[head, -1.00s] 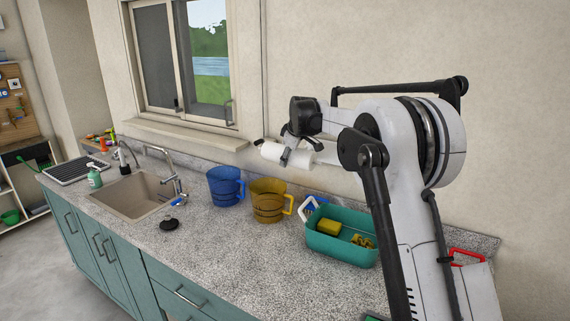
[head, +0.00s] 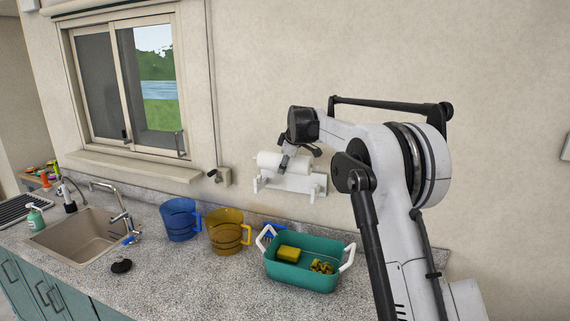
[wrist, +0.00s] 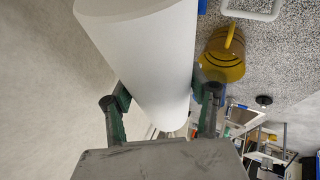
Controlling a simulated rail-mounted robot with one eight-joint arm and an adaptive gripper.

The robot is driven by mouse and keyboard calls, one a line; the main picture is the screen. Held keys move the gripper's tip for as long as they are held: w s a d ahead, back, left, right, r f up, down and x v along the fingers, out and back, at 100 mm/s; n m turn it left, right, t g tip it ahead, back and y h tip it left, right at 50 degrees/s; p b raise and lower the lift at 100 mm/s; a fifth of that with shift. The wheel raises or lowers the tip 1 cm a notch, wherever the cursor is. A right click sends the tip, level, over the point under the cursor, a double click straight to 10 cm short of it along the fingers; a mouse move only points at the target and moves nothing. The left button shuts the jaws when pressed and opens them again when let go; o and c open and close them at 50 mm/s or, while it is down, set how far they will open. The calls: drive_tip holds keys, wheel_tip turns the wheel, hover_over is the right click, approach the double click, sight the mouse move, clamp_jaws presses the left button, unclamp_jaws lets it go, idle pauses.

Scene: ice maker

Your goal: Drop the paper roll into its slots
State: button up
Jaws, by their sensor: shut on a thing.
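The white paper roll (head: 268,160) is held in the air near the wall, lying about level. In the wrist view the roll (wrist: 150,50) sits between the two dark fingers of my gripper (wrist: 163,100). My gripper (head: 288,158) is shut on the roll's middle and hides part of it in the head view. A white wall holder (head: 290,184) with an arm at each side shows just below and behind the roll. I cannot tell the exact gap between the roll and the holder's slots.
Below on the speckled counter (head: 190,275) stand a teal basket (head: 300,277) with a yellow sponge (head: 289,253), an amber pitcher (head: 225,232) and a blue pitcher (head: 179,218). The wall above is bare.

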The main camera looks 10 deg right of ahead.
drive_tip(key=shift+f, duration=0.1)
drive_tip(key=shift+f+b, duration=2)
drive_tip(key=shift+f, duration=0.95)
drive_tip(key=shift+f+b, duration=1.4)
drive_tip(key=shift+f, duration=0.65)
drive_tip(key=o, duration=1.4)
drive_tip(key=shift+c, duration=0.2)
drive_tip(key=v, duration=1.2)
drive_tip(key=shift+s+r, duration=0.1)
